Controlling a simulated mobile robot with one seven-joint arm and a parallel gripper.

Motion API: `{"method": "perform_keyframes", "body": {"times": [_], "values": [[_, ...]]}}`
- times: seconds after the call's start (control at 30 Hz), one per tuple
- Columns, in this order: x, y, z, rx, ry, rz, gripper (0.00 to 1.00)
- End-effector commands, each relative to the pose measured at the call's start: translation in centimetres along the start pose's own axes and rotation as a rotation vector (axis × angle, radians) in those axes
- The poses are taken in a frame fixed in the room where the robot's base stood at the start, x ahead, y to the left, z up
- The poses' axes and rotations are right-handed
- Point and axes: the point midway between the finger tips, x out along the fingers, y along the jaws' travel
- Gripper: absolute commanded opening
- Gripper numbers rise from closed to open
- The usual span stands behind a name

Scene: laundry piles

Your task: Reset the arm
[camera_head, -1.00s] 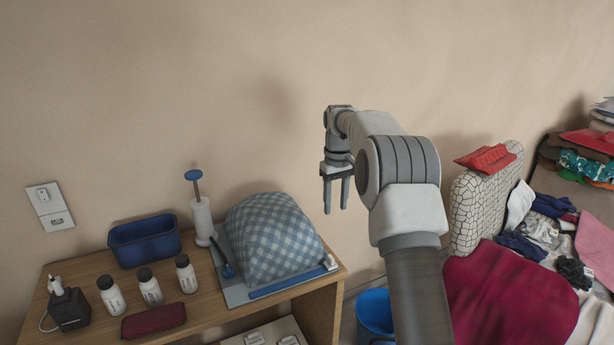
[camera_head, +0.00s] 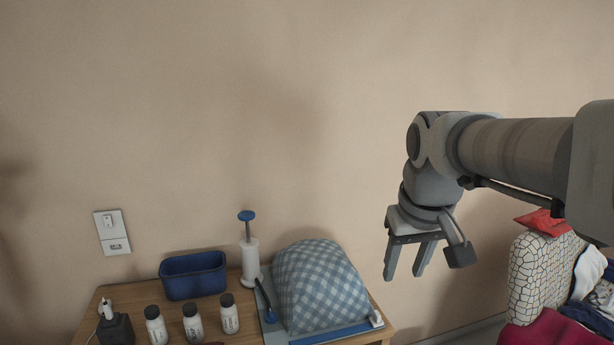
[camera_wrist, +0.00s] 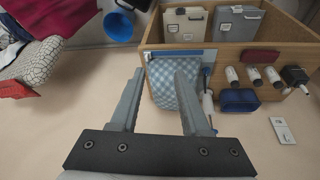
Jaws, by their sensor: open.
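My gripper (camera_head: 405,262) hangs in the air in front of the wall, to the right of and above the wooden table (camera_head: 92,312) in the head view. Its two fingers point down, apart, with nothing between them. In the wrist view my gripper (camera_wrist: 155,95) also shows open and empty, with the wall behind its fingers. My arm reaches in from the right edge of the head view, bent at the wrist.
On the table stand a blue-checked cushion-like thing (camera_head: 318,285), a blue bin (camera_head: 193,275), a white holder with a blue-topped handle (camera_head: 249,258) and several bottles (camera_head: 191,322). At right is a patterned cushion (camera_head: 540,275) with red cloth (camera_head: 543,222). A blue bucket (camera_wrist: 118,26) shows in the wrist view.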

Motion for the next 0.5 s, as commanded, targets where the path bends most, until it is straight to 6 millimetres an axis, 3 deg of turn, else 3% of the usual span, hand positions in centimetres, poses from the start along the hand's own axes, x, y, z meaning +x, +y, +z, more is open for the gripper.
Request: {"method": "perform_keyframes", "body": {"times": [0.1,0.3,0.5], "values": [[-1.0,-0.7,3.8,0.026,0.043,0.000,0.46],[-1.1,-1.8,9.8,0.069,0.108,-0.007,0.46],[-0.2,-2.5,13.8,0.100,0.152,-0.015,0.46]]}}
